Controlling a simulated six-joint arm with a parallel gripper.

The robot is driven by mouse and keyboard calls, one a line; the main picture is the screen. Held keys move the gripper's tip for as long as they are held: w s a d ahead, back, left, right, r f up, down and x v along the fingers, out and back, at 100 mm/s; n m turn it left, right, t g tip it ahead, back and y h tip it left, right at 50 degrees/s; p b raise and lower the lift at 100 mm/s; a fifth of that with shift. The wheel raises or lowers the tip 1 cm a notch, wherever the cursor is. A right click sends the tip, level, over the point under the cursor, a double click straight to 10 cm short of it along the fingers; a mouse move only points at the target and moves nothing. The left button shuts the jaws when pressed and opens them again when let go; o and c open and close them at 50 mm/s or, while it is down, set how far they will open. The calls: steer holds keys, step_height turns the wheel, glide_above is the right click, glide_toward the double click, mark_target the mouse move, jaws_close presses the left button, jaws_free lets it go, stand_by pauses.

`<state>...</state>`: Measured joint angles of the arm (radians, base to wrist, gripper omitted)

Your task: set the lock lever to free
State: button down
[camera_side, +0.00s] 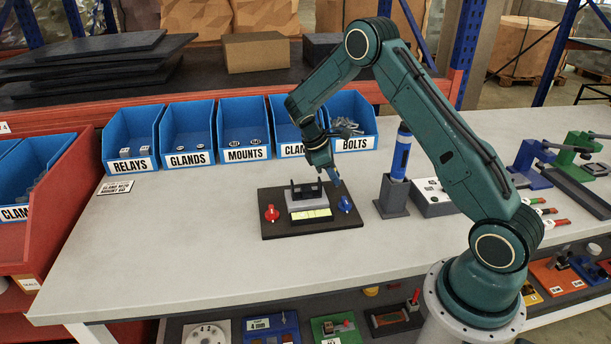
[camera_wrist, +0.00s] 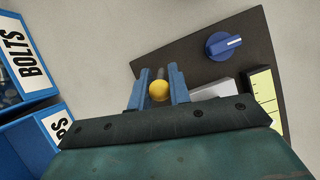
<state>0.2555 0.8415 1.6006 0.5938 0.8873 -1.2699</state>
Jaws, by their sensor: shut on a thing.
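The dark board (camera_side: 275,232) lies on the bench, and part of it shows in the wrist view (camera_wrist: 190,66). It carries a grey block (camera_side: 306,202) with a yellow scale (camera_side: 310,214) on its front. In the wrist view, the lock lever, with a yellow ball knob (camera_wrist: 158,92) and a thin metal stem, stands between the blue fingers of my gripper (camera_wrist: 157,83). My gripper is shut on it. In the side view my gripper (camera_side: 332,176) is low at the board's back right, and the lever cannot be made out there. Its marked positions are not readable.
A blue knob (camera_side: 345,204) sits on the board's right and a red knob (camera_side: 271,213) on its left. Blue bins, including BOLTS (camera_side: 352,120), line the back. A blue tool in a dark holder (camera_side: 392,195) stands to the right.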

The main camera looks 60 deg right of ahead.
steer(key=shift+w+a+f+g+h, duration=0.15)
steer(key=shift+w+a+g+h, duration=0.2)
steer(key=shift+g+h, duration=0.3)
steer(key=shift+a+g+h, duration=0.1)
steer(key=shift+g+h, duration=0.15)
steer(key=c, duration=1.3)
jaws_free()
steer(key=shift+c, duration=0.2)
steer(key=v, duration=0.7)
steer(key=shift+r, duration=0.2)
steer(key=shift+r, duration=0.15)
